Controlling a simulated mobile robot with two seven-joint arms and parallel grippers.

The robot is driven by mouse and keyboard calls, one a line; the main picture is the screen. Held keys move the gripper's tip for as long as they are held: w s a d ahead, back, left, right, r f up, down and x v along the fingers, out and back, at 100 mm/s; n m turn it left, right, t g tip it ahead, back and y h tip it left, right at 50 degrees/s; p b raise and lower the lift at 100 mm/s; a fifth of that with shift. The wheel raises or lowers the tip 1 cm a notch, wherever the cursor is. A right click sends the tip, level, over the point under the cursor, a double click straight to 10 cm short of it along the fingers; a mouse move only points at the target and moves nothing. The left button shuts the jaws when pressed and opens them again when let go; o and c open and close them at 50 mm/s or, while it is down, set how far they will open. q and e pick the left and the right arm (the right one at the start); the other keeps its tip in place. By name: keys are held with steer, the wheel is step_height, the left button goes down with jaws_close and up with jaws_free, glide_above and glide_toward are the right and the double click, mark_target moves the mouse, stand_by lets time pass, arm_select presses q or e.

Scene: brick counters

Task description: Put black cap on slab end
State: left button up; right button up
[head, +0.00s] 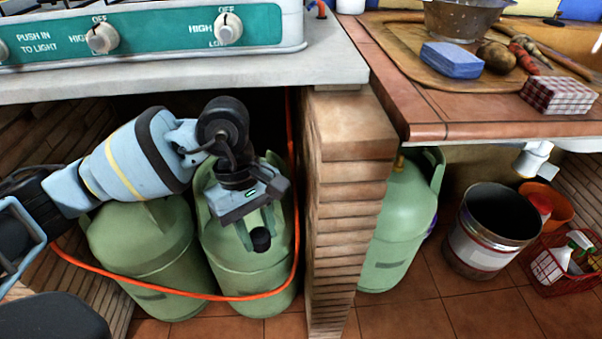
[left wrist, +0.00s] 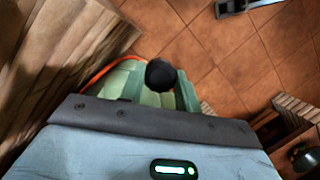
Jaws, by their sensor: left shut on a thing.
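The small round black cap (head: 261,240) is between the fingertips of my left gripper (head: 257,229), which is shut on it and points down. In the head view the cap shows in front of the right-hand green gas cylinder below the stove counter. The left wrist view also shows the cap (left wrist: 160,75) between the two greenish fingers. The grey slab (head: 335,66) under the stove lies above and behind the gripper, and its bare right end meets the tiled counter over the brick pillar. The cap is apart from the slab. My right gripper is not in view.
Two green gas cylinders (head: 150,245) stand under the slab with an orange hose (head: 130,283) across them. A brick pillar (head: 345,190) is right of the gripper. The stove (head: 150,40) covers most of the slab. The tiled counter (head: 430,110) holds a blue sponge (head: 451,60).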

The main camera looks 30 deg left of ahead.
mark_target(257, 237)
arm_select(q)
steer(key=m, duration=0.2)
steer(key=s+d+r+m+y, duration=0.1)
steer(key=m, duration=0.2)
steer(key=s+m+g, duration=0.1)
steer(key=m, duration=0.1)
steer(key=shift+d+r+m+y, duration=0.3)
steer(key=shift+r, duration=0.1)
steer(key=m, duration=0.1)
steer(key=s+m, duration=0.1)
steer(key=m, duration=0.1)
steer(key=r+m+y, duration=0.1)
steer(key=shift+s+d+g, duration=0.2)
steer(key=shift+d+g, duration=0.1)
steer(key=shift+s+r+m, duration=0.15)
steer(key=shift+m, duration=0.55)
steer(key=shift+s, duration=0.1)
